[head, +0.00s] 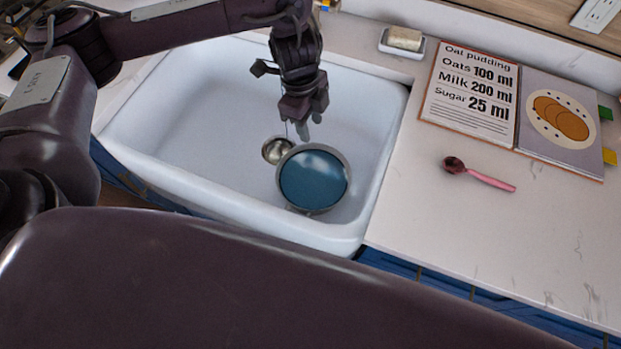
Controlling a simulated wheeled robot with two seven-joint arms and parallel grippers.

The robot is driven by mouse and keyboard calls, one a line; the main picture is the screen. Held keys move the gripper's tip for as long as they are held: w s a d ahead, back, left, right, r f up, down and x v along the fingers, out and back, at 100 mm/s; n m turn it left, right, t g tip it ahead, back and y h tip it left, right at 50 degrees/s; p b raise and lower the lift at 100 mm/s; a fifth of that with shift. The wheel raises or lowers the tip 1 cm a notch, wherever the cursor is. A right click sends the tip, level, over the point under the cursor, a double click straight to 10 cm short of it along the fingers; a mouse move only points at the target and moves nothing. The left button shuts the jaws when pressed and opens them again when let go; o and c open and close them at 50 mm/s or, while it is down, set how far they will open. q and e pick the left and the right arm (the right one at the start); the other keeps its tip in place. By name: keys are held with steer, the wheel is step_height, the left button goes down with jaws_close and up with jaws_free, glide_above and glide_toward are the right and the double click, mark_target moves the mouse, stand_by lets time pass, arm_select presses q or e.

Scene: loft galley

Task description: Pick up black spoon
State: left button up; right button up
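A small spoon (485,179) lies on the white counter to the right of the sink, with a dark reddish-brown bowl at its left end and a pink handle. No fully black spoon shows. My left gripper (309,131) points down over the sink, just above the far rim of a round pan or bowl with a blue inside (314,181). It is well to the left of the spoon. Its fingertips are small and partly hidden, so I cannot tell whether they are apart. My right gripper is not in view.
The white sink (190,100) has a metal drain (277,150) beside the blue bowl. An open recipe book (471,88) lies behind the spoon. A soap dish (402,43) stands at the back. The counter (500,240) in front of the spoon is clear.

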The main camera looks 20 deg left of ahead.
arm_select(q)
steer(key=b, duration=1.8)
glide_above(312, 184)
steer(key=f, duration=1.9)
steer(key=shift+a+f, duration=0.2)
steer(key=shift+f, duration=0.1)
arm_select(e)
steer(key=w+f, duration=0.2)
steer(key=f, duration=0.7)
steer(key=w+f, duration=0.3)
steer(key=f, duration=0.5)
arm_select(q)
steer(key=shift+s+f, duration=0.15)
steer(key=shift+f, duration=0.25)
step_height(312, 184, down, 6)
steer(key=b, duration=0.2)
steer(key=shift+f+b, duration=0.25)
steer(key=shift+b, duration=0.1)
steer(key=shift+d+f, duration=0.1)
steer(key=shift+f, duration=0.2)
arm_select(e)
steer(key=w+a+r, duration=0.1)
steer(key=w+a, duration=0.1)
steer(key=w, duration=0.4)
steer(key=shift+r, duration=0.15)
arm_select(q)
jaws_close()
